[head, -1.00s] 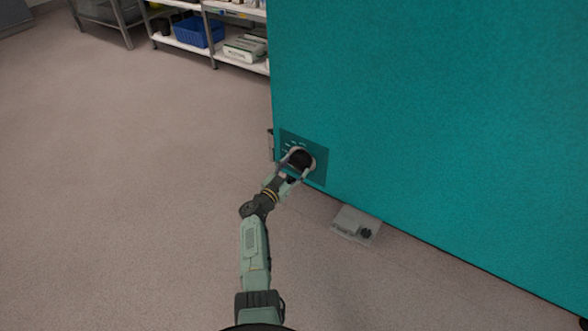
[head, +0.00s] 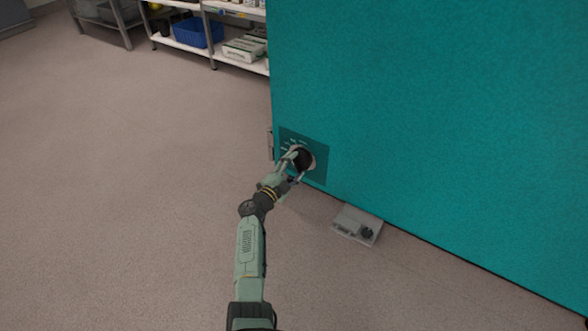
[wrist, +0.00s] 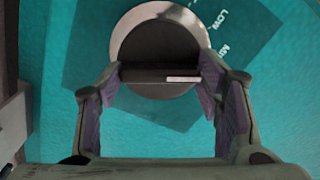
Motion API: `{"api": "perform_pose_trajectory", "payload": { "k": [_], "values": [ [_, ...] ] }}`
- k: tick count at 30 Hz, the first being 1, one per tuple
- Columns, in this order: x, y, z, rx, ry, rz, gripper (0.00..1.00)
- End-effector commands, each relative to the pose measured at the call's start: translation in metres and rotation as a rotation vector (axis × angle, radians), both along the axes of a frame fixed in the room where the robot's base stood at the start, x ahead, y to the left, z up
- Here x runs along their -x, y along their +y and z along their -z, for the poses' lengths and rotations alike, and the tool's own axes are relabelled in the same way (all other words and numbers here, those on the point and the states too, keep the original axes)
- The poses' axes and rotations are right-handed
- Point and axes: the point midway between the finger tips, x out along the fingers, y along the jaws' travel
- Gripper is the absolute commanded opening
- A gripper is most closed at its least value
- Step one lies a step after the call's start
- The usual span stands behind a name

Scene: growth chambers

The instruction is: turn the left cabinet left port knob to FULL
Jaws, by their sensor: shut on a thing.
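The black port knob (head: 304,159) sits in a pale ring on a dark teal label plate (head: 318,174), low on the left part of the teal cabinet (head: 430,120). In the wrist view the knob (wrist: 160,48) is round with a raised grip bar and a white pointer line toward the right. The words LOW and MID show at the upper right of the plate; other lettering is out of view or too small to read. My gripper (head: 296,165) is shut on the knob; in the wrist view its fingers (wrist: 160,92) stand on either side of the bar.
A grey box with a black knob (head: 345,226) is on the floor by the cabinet's lower edge. Shelves with a blue bin (head: 200,32) and white boxes (head: 245,48) stand behind. The floor (head: 120,190) at left is clear.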

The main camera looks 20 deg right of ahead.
Motion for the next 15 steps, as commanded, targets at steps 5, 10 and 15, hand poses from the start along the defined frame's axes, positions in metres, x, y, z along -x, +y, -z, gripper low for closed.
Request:
{"api": "perform_pose_trajectory", "payload": {
  "k": [5, 10, 15],
  "values": [
    [-0.0001, 0.0006, 0.0022, -0.099, -0.127, -0.001, 0.32],
    [0.0001, 0.0003, 0.0021, -0.18, -0.23, 0.0, 0.32],
    [-0.0002, 0.0005, 0.0017, -0.243, -0.311, -0.001, 0.32]
  ]
}}
